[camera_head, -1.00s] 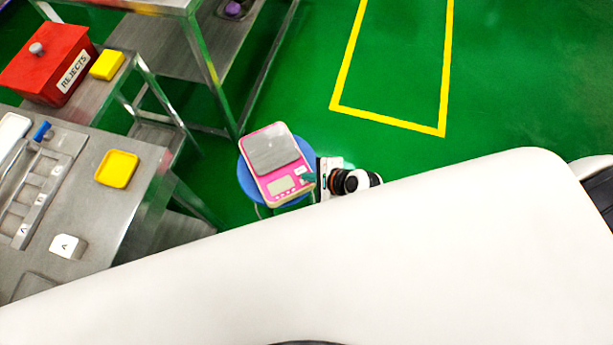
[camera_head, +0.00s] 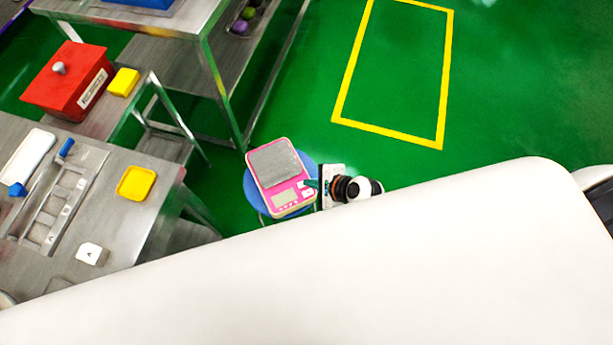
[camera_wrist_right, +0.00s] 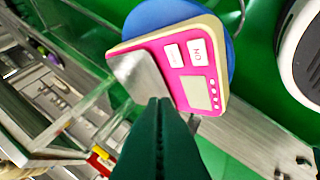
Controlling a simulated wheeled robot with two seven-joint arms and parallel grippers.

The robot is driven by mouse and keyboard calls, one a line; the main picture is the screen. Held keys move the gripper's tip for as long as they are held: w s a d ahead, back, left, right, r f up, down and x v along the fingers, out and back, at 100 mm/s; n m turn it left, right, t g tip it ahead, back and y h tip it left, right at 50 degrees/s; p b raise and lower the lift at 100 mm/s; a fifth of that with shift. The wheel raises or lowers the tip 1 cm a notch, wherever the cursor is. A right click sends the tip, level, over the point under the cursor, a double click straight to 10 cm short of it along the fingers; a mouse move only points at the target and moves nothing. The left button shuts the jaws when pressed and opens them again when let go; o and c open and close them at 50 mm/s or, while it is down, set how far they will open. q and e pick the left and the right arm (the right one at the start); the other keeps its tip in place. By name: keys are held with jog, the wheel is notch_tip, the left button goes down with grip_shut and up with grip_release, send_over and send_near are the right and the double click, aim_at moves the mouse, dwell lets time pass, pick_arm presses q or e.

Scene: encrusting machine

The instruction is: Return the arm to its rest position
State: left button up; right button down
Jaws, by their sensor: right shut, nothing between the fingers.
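My right gripper (camera_head: 311,184) has dark green fingers and shows small at the right edge of the pink scale, with my white-and-black wrist beside it. In the right wrist view the green fingers (camera_wrist_right: 160,105) are together, with nothing between them. The pink scale (camera_head: 284,199) with a grey plate lies on a round blue stool (camera_head: 252,189). In the right wrist view the scale (camera_wrist_right: 180,72) lies behind the fingertips; I cannot tell the gap between them. My left gripper is not in view. My white body hides the lower part of the head view.
At left, a steel table (camera_head: 130,225) holds a yellow dish (camera_head: 136,183) and a white block marked A (camera_head: 92,254). A red box (camera_head: 66,88) and a yellow block (camera_head: 123,82) stand behind. Green floor with a yellow outline (camera_head: 388,133) is open at upper right.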

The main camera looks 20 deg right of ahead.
jog(key=s+d+f+n+g+h, duration=0.35)
jog(key=s+f+n, duration=0.7)
jog(key=f, duration=0.55)
jog(key=s+d+f+n+g+h, duration=0.1)
jog(key=s+d+f+n, duration=0.2)
jog(key=s, duration=0.6)
jog(key=s+d+f+n+g+h, duration=0.1)
jog(key=s+d+f+n, duration=0.3)
jog(key=s, duration=0.6)
notch_tip(320, 180, down, 2)
jog(key=n, duration=0.3)
jog(key=shift+f, duration=0.15)
jog(key=shift+d+g, duration=0.1)
jog(key=shift+g, duration=0.15)
